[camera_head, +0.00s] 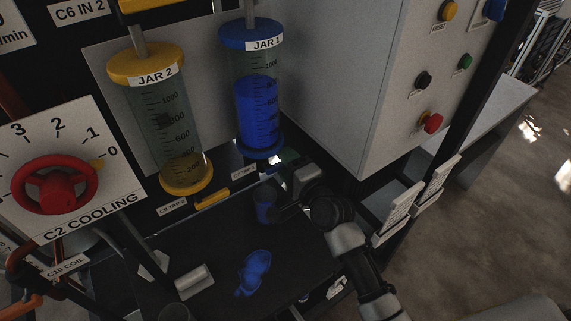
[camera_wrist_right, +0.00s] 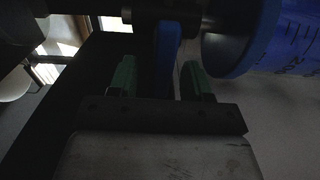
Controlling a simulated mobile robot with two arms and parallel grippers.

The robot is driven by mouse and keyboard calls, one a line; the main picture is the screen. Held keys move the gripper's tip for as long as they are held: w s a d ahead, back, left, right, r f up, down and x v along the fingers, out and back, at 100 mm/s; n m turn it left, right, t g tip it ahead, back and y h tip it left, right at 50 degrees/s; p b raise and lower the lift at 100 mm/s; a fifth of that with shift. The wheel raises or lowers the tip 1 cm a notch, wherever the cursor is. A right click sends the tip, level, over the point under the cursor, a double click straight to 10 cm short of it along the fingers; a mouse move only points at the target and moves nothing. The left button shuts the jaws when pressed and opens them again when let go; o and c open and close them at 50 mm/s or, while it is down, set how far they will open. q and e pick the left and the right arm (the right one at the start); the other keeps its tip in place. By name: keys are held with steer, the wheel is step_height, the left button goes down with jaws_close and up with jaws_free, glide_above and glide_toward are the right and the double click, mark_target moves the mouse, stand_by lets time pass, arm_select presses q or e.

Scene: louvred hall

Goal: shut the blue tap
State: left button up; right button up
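Jar 1 (camera_head: 257,95), with a blue cap and blue liquid, stands upright on the rig. Its blue tap is hidden or too small to make out in the head view, near a small tap label (camera_head: 243,172). My right gripper (camera_head: 285,160) is just below and right of the jar's base. In the right wrist view, the blue tap handle (camera_wrist_right: 166,60) stands between the two green fingers of the right gripper (camera_wrist_right: 160,78). Dark gaps show beside the handle, so the fingers are open around it. My left gripper is not in view.
Jar 2 (camera_head: 160,120), with yellow caps, stands left, with a yellow tap bar (camera_head: 212,200) below. A blue container (camera_head: 265,205) and a blue patch (camera_head: 254,270) are on the dark surface below. A grey button cabinet (camera_head: 350,80) stands close on the right.

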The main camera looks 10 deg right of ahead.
steer(key=p+v, duration=0.1)
steer(key=v, duration=0.6)
steer(key=shift+p, duration=0.4)
steer(key=b+v, duration=0.1)
steer(key=v, duration=1)
